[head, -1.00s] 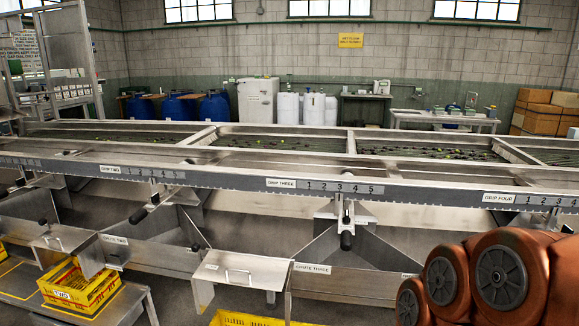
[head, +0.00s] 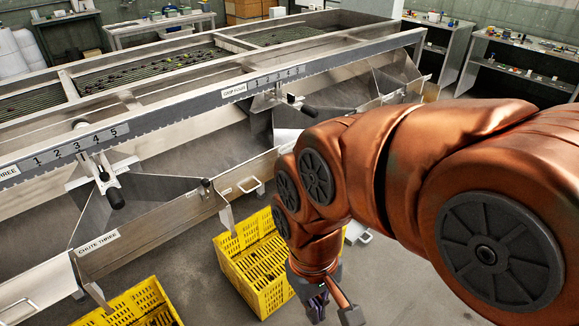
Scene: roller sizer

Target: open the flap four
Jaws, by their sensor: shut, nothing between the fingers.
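Flap four (head: 262,173) is a grey metal panel at the front of the sizer, just right of centre in the head view. It has a pale bar handle (head: 253,187), and its right part is hidden behind my copper arm. I cannot tell how far it stands open. My gripper (head: 320,308) hangs low at the bottom edge of the picture, right of and below the handle and apart from it. It is shut and empty, and its tips are partly cut off.
A yellow crate (head: 233,250) stands on the floor below flap four, left of my gripper. Another yellow crate (head: 135,308) is at the bottom left. Flap three (head: 35,290) and the chute three divider (head: 150,225) stick out at left. Floor shows clear between the crates.

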